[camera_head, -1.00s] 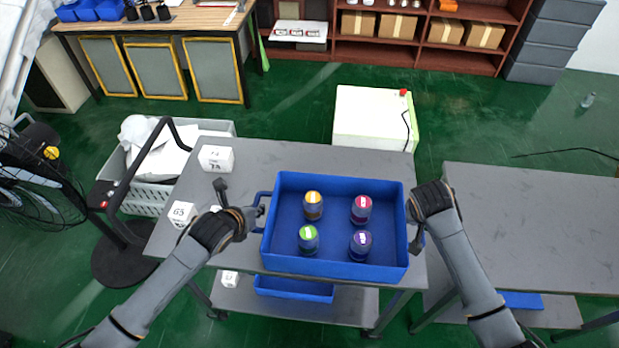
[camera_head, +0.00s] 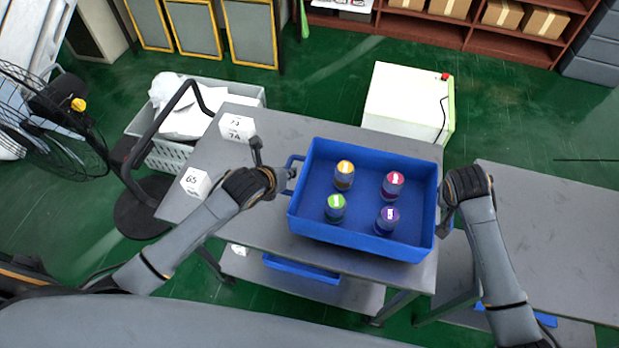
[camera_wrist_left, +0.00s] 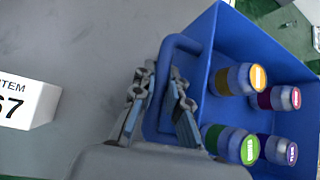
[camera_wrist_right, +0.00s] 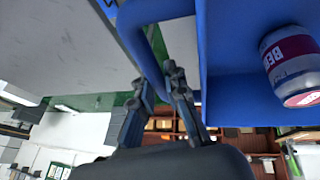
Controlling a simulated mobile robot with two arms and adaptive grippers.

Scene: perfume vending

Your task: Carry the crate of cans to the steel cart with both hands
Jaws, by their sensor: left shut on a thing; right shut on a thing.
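The blue crate (camera_head: 365,239) holds several cans with orange, pink, green and purple lids, all upright. It is over the top of the grey steel cart (camera_head: 285,130); I cannot tell whether its bottom touches. My left gripper (camera_head: 288,180) is shut on the crate's left handle, which shows between its fingers in the left wrist view (camera_wrist_left: 180,42). My right gripper (camera_head: 446,216) is at the crate's right side. In the right wrist view its fingers (camera_wrist_right: 160,85) are shut on the right handle, and a red-and-grey can (camera_wrist_right: 290,62) shows inside the crate.
White number blocks (camera_head: 236,129) stand on the cart's left part. A blue tray (camera_head: 302,276) lies on its lower shelf. A grey table (camera_head: 550,240) stands to the right. A white box (camera_head: 405,100), grey basket (camera_head: 160,155) and fan (camera_head: 45,120) stand around the cart.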

